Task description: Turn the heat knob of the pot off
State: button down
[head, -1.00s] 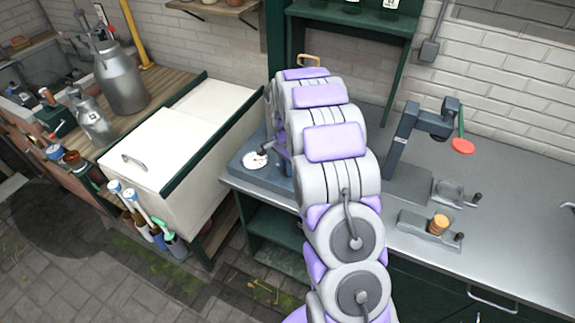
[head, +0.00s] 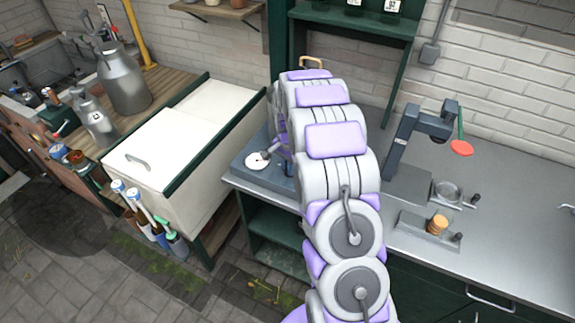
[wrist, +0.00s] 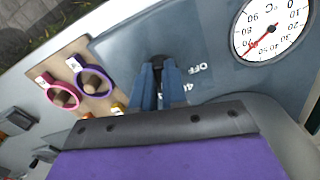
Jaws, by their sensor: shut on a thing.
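My gripper (wrist: 158,85) is shut on a small dark knob (wrist: 158,62) on the blue-grey panel (wrist: 125,50) of the pot's base. The knob's tip shows between the two blue fingers, and the rest of it is hidden. A white "OFF" mark (wrist: 203,68) is on the panel, right of the fingers, with a partly covered number below it. In the head view the blue-grey base (head: 283,184) shows left of my arm. My arm hides most of the pot, the knob and my gripper there.
A round temperature dial (wrist: 272,28) is right of the fingers; it also shows in the head view (head: 257,160). Pink (wrist: 62,94) and purple (wrist: 93,82) rings are on a tan board. A white chest (head: 150,165) stands left. A metal counter (head: 520,215) extends right.

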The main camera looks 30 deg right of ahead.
jog(key=n+p, duration=0.2)
jog(key=n, duration=0.1)
jog(key=shift+w+d+r+n, duration=0.15)
jog(key=shift+d+r+n, duration=0.05)
jog(key=shift+n, duration=0.1)
jog(key=n+p, duration=0.2)
jog(key=n, duration=0.2)
jog(key=shift+d+n, duration=0.1)
jog(key=shift+n, duration=0.2)
jog(key=n+p, duration=0.1)
jog(key=n, duration=0.3)
jog(key=shift+d+f+n+p, duration=0.1)
jog(key=shift+n+p, duration=0.3)
jog(key=shift+n, duration=1.8)
jog(key=c, duration=1.2)
grip_release()
jog(key=shift+f, duration=0.1)
jog(key=shift+o, duration=0.2)
